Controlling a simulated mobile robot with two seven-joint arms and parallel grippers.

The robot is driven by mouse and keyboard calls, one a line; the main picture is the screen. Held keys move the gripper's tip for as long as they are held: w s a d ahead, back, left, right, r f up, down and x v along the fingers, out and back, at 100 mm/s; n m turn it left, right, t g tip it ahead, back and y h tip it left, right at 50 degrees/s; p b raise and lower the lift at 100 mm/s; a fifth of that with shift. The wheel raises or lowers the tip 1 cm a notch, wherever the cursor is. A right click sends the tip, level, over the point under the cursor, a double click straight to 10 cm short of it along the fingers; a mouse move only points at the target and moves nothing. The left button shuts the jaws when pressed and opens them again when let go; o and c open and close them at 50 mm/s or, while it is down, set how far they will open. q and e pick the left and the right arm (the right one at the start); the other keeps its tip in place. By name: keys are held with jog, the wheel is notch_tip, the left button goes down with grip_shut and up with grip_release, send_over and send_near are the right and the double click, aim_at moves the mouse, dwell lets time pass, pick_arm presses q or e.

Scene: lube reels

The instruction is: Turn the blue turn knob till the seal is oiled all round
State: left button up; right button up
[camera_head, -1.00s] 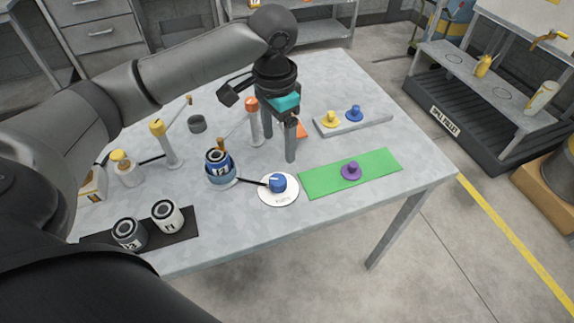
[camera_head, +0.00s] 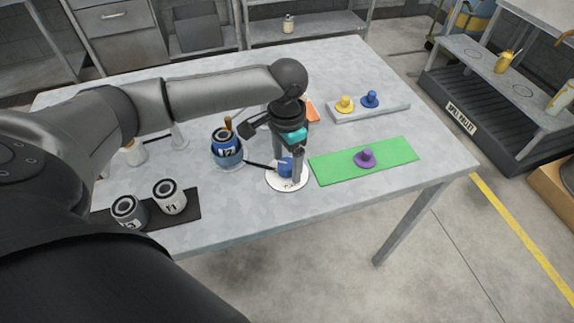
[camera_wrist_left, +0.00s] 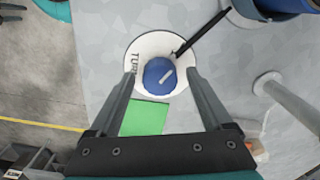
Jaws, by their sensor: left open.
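The blue turn knob (camera_head: 285,168) sits on a white round plate (camera_head: 290,184) near the table's front edge. In the left wrist view the knob (camera_wrist_left: 159,76) shows a pale line on its top, and the plate (camera_wrist_left: 150,44) carries the lettering "TURN". My left gripper (camera_head: 288,178) points down at the knob. Its fingers (camera_wrist_left: 160,85) are open, one on each side of the knob, with gaps to it. A dark rod (camera_head: 258,164) runs from the plate to a blue can (camera_head: 227,143) in a clear-looking dish. I cannot make out a seal. My right gripper is not in view.
A green mat (camera_head: 335,170) with a purple knob (camera_head: 365,157) lies to the right. Behind it, a grey strip (camera_head: 385,109) holds a yellow knob (camera_head: 345,103) and a blue knob (camera_head: 370,98). Two cans stand on a black mat (camera_head: 188,208) at front left.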

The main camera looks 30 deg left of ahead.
pick_arm(q)
jog(key=shift+f, duration=0.35)
jog(key=shift+c, duration=0.3)
grip_shut()
